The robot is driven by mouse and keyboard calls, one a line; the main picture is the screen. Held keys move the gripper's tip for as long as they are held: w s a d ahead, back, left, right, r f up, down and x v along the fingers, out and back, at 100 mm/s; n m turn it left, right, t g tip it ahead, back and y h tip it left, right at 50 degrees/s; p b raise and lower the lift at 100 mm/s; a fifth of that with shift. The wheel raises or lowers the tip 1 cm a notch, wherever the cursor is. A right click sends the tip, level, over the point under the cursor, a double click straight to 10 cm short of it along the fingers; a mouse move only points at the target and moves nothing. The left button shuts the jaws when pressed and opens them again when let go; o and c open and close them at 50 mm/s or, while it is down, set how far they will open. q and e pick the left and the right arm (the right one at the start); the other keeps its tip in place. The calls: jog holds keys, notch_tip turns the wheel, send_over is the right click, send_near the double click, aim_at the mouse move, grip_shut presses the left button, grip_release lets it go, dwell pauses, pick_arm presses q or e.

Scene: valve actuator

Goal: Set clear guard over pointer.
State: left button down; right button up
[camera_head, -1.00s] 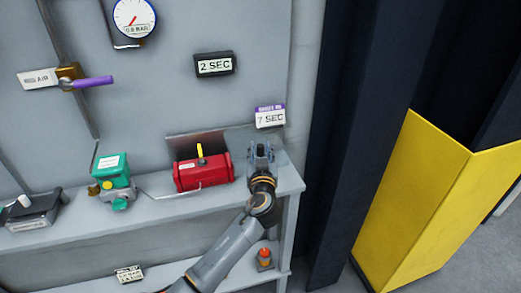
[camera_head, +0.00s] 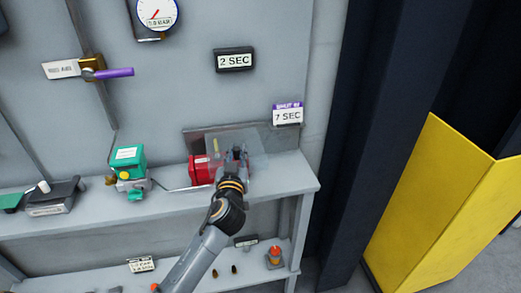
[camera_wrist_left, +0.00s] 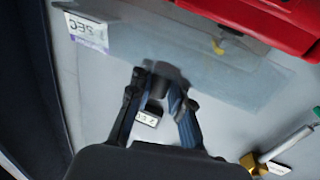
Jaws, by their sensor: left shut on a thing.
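The clear guard (camera_head: 251,141) is a see-through sheet held in my left gripper (camera_head: 235,154). It also shows in the left wrist view (camera_wrist_left: 235,72), spreading from the fingers (camera_wrist_left: 157,84) toward the red actuator (camera_wrist_left: 268,20). The red actuator (camera_head: 201,169) sits on the shelf, its right part hidden behind my gripper and wrist. I cannot tell whether the guard touches the actuator. My right gripper is out of view.
A green device (camera_head: 129,162) stands left of the actuator on the grey shelf (camera_head: 285,181). The shelf's right end is clear. "2 SEC" (camera_head: 234,61) and "7 SEC" (camera_head: 287,116) signs are on the wall behind. A purple-handled valve (camera_head: 112,73) is at upper left.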

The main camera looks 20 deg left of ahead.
aim_at(216, 164)
pick_arm(q)
jog(key=s+a, duration=0.2)
jog(key=a, duration=0.1)
jog(key=s+a, duration=0.1)
jog(key=shift+a, duration=0.35)
jog(key=c, duration=1.5)
grip_release()
jog(key=shift+s+a, duration=0.1)
jog(key=o, duration=0.3)
jog(key=shift+s+a, duration=0.1)
jog(key=shift+s, duration=0.05)
jog(key=shift+s+d+f, duration=0.1)
jog(key=shift+s+d, duration=0.2)
jog(key=shift+s, duration=0.1)
jog(key=v, duration=1.1)
jog(key=shift+a, duration=0.1)
